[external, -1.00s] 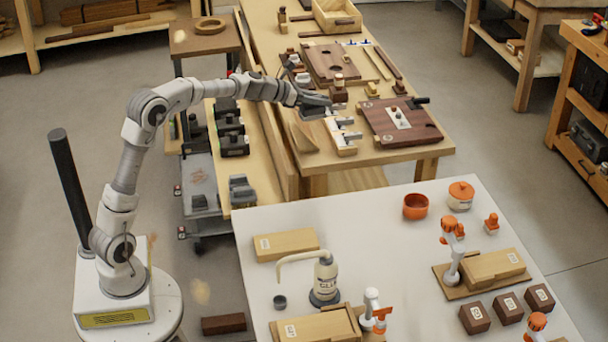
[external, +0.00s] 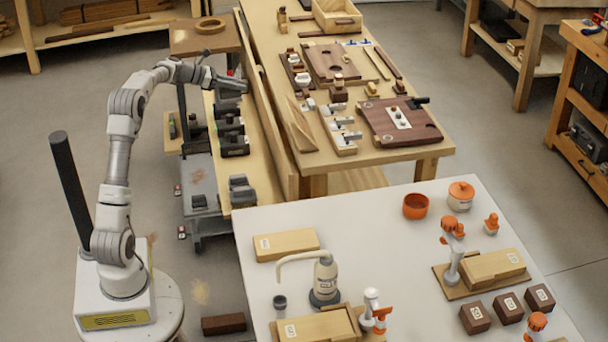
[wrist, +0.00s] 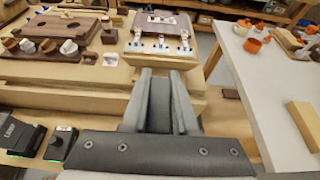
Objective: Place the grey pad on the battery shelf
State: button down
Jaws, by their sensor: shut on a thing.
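My gripper (external: 232,85) is over the far part of the battery shelf (external: 262,165), a narrow wooden ledge along the bench's left side. In the wrist view my gripper (wrist: 162,80) is shut with grey material between its fingers. This looks like the grey pad (wrist: 160,108), though its outline blends with the fingers. Black charger-like units (external: 233,145) stand on the shelf below and nearer than my gripper. In the wrist view a labelled black unit (wrist: 20,135) stands at lower left, with a smaller black one (wrist: 60,143) beside it.
The bench (external: 345,165) right of the shelf carries a white-clamped wooden strip (external: 338,130), a dark board (external: 400,122) and several small parts. A raised wooden edge (external: 268,100) separates bench and shelf. A white table (external: 400,260) stands nearer.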

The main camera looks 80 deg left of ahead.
notch_tip(320, 180, down, 30)
jog(key=shift+r+b, duration=0.1)
jog(key=shift+b, duration=0.8)
jog(key=shift+f+b, duration=0.5)
jog(key=shift+f, duration=1.4)
jog(key=shift+f+b, duration=0.2)
jog(key=shift+b, duration=0.1)
jog(key=c, duration=0.7)
grip_release()
jog(key=shift+r, duration=0.1)
jog(key=shift+r+p, duration=0.2)
jog(key=shift+p, duration=0.2)
jog(key=p+v, duration=0.2)
jog(key=v, duration=1)
